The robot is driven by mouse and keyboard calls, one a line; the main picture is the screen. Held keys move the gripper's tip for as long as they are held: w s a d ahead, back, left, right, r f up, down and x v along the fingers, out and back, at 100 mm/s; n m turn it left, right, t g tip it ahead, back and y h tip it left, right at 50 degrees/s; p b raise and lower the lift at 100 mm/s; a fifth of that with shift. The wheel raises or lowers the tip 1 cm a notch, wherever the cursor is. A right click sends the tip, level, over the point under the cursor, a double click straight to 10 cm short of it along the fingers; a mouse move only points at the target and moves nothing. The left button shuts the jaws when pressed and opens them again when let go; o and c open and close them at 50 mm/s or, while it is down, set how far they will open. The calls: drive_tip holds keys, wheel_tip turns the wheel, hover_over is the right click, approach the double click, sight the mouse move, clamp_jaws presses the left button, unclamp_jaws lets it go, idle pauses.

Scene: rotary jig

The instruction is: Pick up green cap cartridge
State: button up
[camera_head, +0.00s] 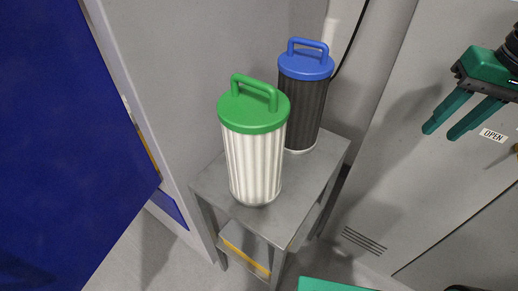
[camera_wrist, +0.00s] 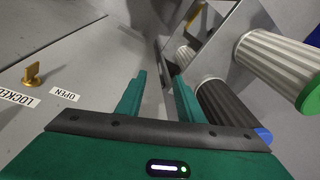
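The green cap cartridge (camera_head: 255,168) stands upright on a small grey metal table (camera_head: 212,186), at its front in the head view. It has a pale pleated body and a green lid with a raised loop handle. In the wrist view the green cap cartridge (camera_wrist: 272,55) lies slanted at the upper right, its green lid cut by the edge. My gripper (camera_head: 441,131) is at the upper right of the head view, well apart from the cartridge. Its two green fingers are spread and nothing is between them, as the wrist view of my gripper (camera_wrist: 159,80) also shows.
A dark cartridge with a blue cap (camera_head: 306,66) stands close behind the green one, on the same table. A grey wall is behind the table. A cabinet front with an OPEN label (camera_head: 493,135) is at the right. A large blue panel (camera_head: 70,150) fills the left.

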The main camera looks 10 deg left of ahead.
drive_tip(key=w+a+r+n+y, duration=0.1)
drive_tip(key=w+a+r+n, duration=0.25)
drive_tip(key=a, duration=0.65)
drive_tip(key=n+g+y, duration=0.2)
drive_tip(key=n, duration=0.7)
approach(253, 79)
drive_tip(key=x, duration=0.4)
drive_tip(key=shift+f, duration=0.35)
drive_tip(key=shift+x, duration=3.15)
drive_tip(key=shift+c, duration=0.7)
clamp_jaws()
